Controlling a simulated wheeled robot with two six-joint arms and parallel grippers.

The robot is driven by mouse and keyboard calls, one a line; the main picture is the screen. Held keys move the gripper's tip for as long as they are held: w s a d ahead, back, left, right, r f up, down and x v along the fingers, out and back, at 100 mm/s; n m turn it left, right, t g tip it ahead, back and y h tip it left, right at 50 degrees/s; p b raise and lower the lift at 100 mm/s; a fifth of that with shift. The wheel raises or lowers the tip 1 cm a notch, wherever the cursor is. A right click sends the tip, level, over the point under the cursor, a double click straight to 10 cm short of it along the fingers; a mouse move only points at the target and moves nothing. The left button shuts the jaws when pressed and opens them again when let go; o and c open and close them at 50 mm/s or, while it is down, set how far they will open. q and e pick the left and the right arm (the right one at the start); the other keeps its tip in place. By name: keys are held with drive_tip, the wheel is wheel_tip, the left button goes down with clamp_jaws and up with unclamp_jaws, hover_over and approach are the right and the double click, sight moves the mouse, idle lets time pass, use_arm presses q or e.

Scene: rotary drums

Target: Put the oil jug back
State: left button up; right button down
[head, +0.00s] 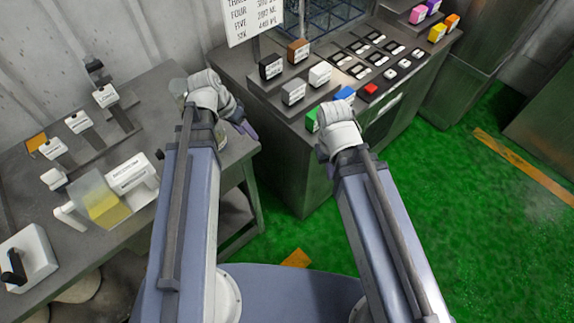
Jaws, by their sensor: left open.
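The likely oil jug (106,205) is a clear container with yellow liquid and a white handle. It stands on the grey table at the left, left of my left arm. A white labelled block (133,178) is right behind it. My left gripper (243,128) is open over the right edge of the table, well to the right of the jug and apart from it. Its wrist hides part of the jaws. My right gripper (322,150) is in front of the button console, with its fingers mostly hidden behind the wrist.
A pale clear object (178,88) shows partly behind my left wrist. The console (285,135) has coloured labelled blocks. Green floor (450,200) is open at the right.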

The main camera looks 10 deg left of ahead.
use_arm(q)
drive_tip(key=s+d+f+n+g+y, duration=0.1)
drive_tip(key=s+d+y, duration=0.4)
drive_tip(key=s+d, duration=0.5)
drive_tip(key=d+g, duration=0.1)
drive_tip(key=d, duration=0.3)
